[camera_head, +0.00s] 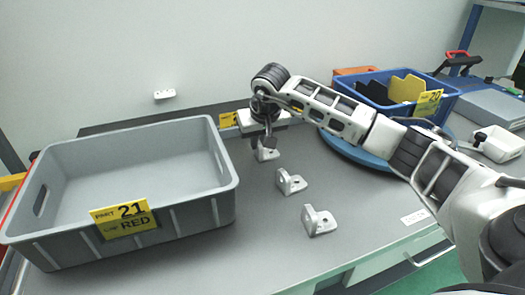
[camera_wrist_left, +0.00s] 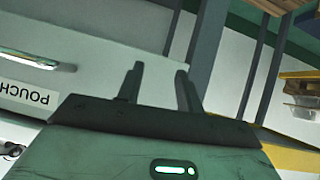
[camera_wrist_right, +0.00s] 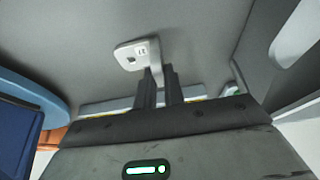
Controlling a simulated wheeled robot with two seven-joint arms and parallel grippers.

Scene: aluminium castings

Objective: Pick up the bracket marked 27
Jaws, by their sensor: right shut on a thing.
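My right gripper (camera_head: 268,140) reaches down over the farthest of three pale aluminium brackets on the grey table. It is shut on that bracket (camera_head: 266,154); in the right wrist view its fingers (camera_wrist_right: 160,92) close on the upright flange of the bracket (camera_wrist_right: 128,55). A small dark marking shows on its plate, too small to read. I cannot tell if it is clear of the table. The middle bracket (camera_head: 290,182) and the nearest bracket (camera_head: 319,220) stand apart on the table, no numbers legible. My left gripper (camera_wrist_left: 158,85) is open and empty, outside the head view.
A grey tray (camera_head: 185,215) labelled 21 RED stands at the left, empty. A blue crate (camera_head: 440,110) labelled 20 stands at the back right, beside a blue round plate (camera_head: 345,152). A white device (camera_head: 498,143) lies at the right. The table front is clear.

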